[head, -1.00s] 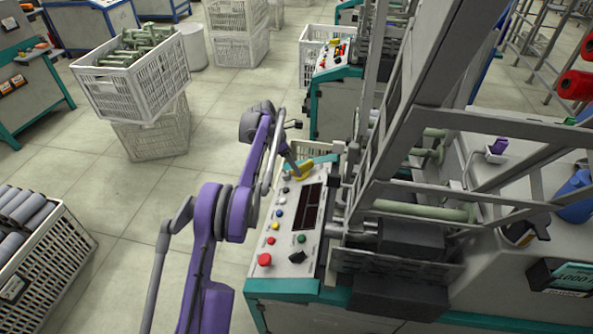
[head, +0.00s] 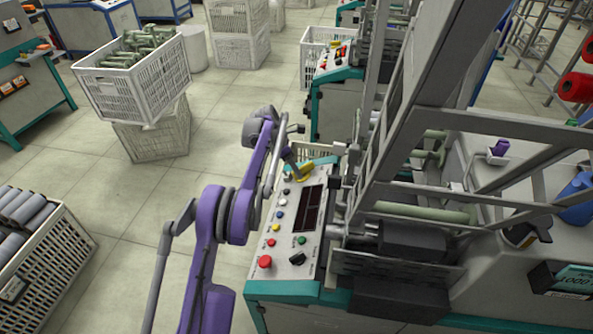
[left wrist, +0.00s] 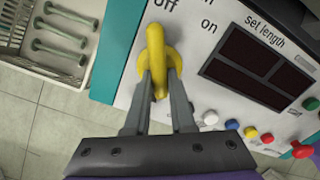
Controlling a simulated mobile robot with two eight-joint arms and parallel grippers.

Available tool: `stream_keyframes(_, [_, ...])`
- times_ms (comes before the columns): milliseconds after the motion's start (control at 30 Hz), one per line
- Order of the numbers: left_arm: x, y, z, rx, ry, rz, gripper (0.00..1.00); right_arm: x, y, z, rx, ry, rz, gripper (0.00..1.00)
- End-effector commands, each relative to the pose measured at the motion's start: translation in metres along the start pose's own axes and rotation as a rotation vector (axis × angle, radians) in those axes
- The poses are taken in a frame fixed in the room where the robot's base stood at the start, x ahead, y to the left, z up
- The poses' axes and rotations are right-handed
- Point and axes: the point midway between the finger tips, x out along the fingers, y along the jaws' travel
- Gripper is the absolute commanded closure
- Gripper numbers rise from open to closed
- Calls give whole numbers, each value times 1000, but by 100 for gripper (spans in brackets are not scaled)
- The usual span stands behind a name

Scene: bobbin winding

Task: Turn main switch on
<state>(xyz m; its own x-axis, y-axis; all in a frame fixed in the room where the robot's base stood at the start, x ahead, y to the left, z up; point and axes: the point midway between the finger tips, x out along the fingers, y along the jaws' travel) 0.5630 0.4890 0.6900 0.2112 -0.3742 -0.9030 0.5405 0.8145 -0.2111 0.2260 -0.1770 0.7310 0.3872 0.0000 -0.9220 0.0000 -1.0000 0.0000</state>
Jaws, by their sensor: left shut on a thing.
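The main switch is a yellow rotary handle (left wrist: 156,62) on a round yellow base, set in the white control panel (left wrist: 215,85). In the head view my left gripper (head: 296,168) reaches the switch from the left. My right gripper is not in view.
Several coloured buttons (head: 271,243) and a dark display (head: 309,209) lie nearer on the panel. A crate of green bobbins (left wrist: 55,40) is beside the machine. Machine frames (head: 400,120) rise to the right. Open floor (head: 130,215) lies left of my arm.

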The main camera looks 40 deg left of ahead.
Motion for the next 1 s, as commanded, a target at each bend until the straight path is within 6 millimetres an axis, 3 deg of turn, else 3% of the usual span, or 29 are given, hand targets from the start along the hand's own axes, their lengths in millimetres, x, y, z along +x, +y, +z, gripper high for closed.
stream_keyframes(367, [-1,1,0,111,0,-1,100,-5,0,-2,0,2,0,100])
stream_keyframes(1000, [-2,5,2,683,0,-5,100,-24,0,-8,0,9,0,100])
